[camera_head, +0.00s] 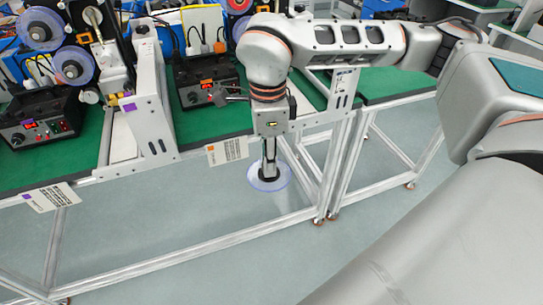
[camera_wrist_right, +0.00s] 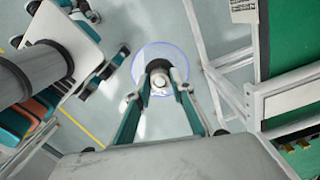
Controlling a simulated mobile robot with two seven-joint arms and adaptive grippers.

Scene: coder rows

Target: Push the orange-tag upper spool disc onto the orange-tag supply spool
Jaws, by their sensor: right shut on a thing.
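My right gripper (camera_head: 268,173) points down in front of the table edge and is shut on the hub of a clear, blue-rimmed disc (camera_head: 283,182). The disc hangs level above the floor, clear of the table. In the right wrist view the fingers (camera_wrist_right: 160,80) close on its pale hub, with the clear disc (camera_wrist_right: 143,58) spreading around them. An orange-tag card (camera_head: 227,150) is on the table's front edge, left of the gripper. Behind it, a spool with a red hub (camera_head: 238,5) shows at the top, partly hidden by my arm; I cannot tell whether it is the supply spool. My left gripper is not in view.
A purple-tag station at the left has clear spools (camera_head: 73,66) and a black control box (camera_head: 40,117). Another black box (camera_head: 205,82) stands on the green table behind the orange card. White frame legs (camera_head: 335,170) stand right of the disc. The floor in front is open.

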